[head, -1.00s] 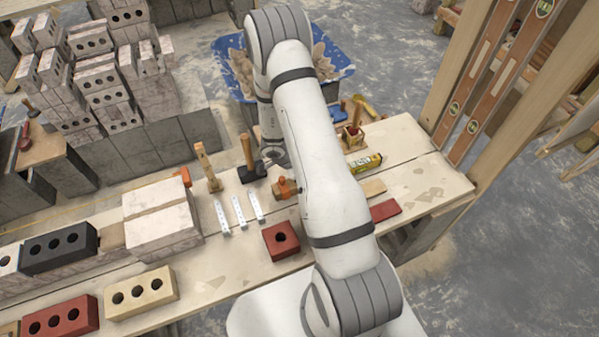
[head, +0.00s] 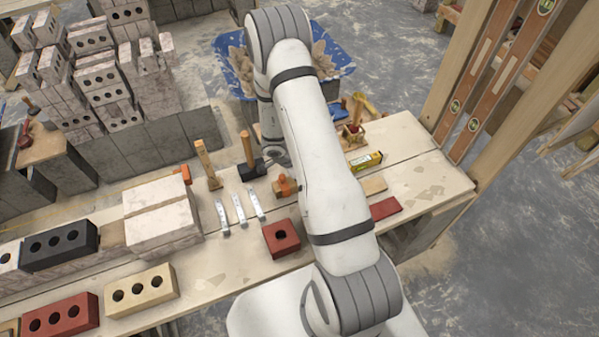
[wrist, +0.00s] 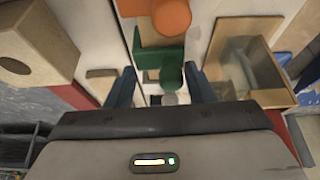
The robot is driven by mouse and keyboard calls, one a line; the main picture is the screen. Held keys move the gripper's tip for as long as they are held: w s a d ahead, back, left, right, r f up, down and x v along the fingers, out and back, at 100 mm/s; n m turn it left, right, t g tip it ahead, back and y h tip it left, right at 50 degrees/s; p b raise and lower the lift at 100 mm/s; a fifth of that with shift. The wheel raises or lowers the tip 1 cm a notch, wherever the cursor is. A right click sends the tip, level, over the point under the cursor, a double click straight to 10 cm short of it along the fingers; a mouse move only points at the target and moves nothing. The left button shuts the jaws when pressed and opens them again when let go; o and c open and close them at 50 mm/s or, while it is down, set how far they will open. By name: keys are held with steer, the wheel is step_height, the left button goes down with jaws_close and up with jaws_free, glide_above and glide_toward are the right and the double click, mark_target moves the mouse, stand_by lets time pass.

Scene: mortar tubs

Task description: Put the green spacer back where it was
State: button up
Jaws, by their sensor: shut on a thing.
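The green spacer (wrist: 158,56) shows in the wrist view as a green block with a rounded green part at its lower right. My gripper (wrist: 159,72) has its two dark blue fingers on either side of the green piece and is shut on it. The exact contact is hard to see. An orange piece (wrist: 171,15) lies just beyond the green one. In the head view my arm hides my gripper and the green spacer.
An open wooden box (wrist: 243,60) stands close right of my gripper; a wooden block with a hole (wrist: 32,42) is at left. On the bench are a hammer (head: 250,158), white strips (head: 238,208), a red brick (head: 281,238) and a yellow level (head: 366,160).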

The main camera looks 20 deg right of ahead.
steer(key=shift+f, duration=0.1)
steer(key=o, duration=1.1)
steer(key=shift+o, duration=0.2)
